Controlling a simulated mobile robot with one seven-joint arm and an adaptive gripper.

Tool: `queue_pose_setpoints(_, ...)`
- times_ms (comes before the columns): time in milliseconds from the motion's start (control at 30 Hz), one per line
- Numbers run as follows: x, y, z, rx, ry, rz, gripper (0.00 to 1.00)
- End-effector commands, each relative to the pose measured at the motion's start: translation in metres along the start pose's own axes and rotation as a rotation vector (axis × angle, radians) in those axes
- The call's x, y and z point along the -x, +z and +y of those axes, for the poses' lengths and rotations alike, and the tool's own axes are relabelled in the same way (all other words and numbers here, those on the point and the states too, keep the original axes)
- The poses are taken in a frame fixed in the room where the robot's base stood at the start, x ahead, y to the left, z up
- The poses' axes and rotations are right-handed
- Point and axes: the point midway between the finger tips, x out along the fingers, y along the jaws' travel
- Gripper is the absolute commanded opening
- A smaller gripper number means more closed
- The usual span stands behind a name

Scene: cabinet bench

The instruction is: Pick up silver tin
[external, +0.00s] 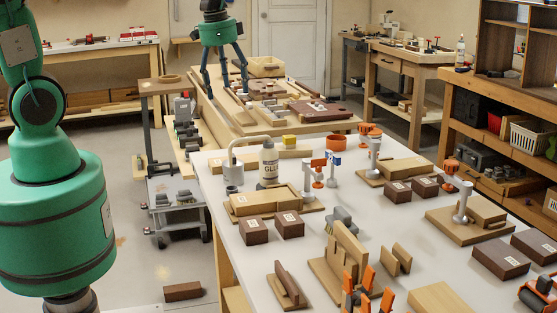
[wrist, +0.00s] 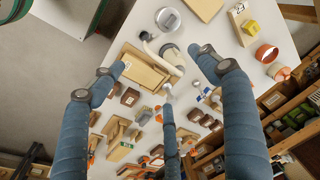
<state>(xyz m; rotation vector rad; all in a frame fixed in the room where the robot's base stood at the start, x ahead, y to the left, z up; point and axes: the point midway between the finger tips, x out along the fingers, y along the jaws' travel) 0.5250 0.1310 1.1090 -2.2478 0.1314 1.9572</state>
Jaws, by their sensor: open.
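A yellow block (external: 290,140) and an orange ring (external: 336,141) stand behind.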

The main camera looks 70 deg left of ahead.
Motion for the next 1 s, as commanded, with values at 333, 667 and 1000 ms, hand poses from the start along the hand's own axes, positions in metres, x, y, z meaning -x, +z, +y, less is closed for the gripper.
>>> queue_pose_setpoints(333, -0.117, 0.002, -0.049, -0.052, 0.047, -0.101, 0.75)
queue_pose_setpoints(667, -0.159, 0.009, -0.064, -0.074, 0.067, -0.131, 0.75)
queue_pose_setpoints(1000, -0.159, 0.009, -0.064, -0.074, 0.067, -0.131, 0.75)
